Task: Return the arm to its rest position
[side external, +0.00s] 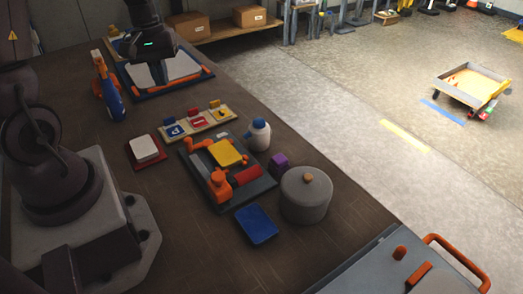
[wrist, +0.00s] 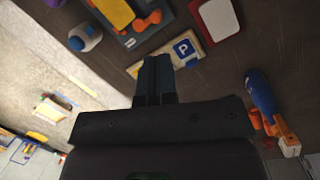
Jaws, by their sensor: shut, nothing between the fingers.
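My gripper (side external: 160,78) is at the top left of the side view, above the frame with white panels (side external: 188,66). In the wrist view its dark fingers (wrist: 157,60) are together with nothing between them. A sign board (side external: 208,118) with small blue, red and yellow signs lies on the table, apart from my gripper. The blue P sign (wrist: 185,49) also shows in the wrist view, beyond the fingertips.
A grey fixture (side external: 262,185) with a yellow plate, a white bottle (side external: 258,135), a purple cube (side external: 279,165), a grey pot (side external: 307,200) and a blue plate (side external: 257,224) occupy the middle.

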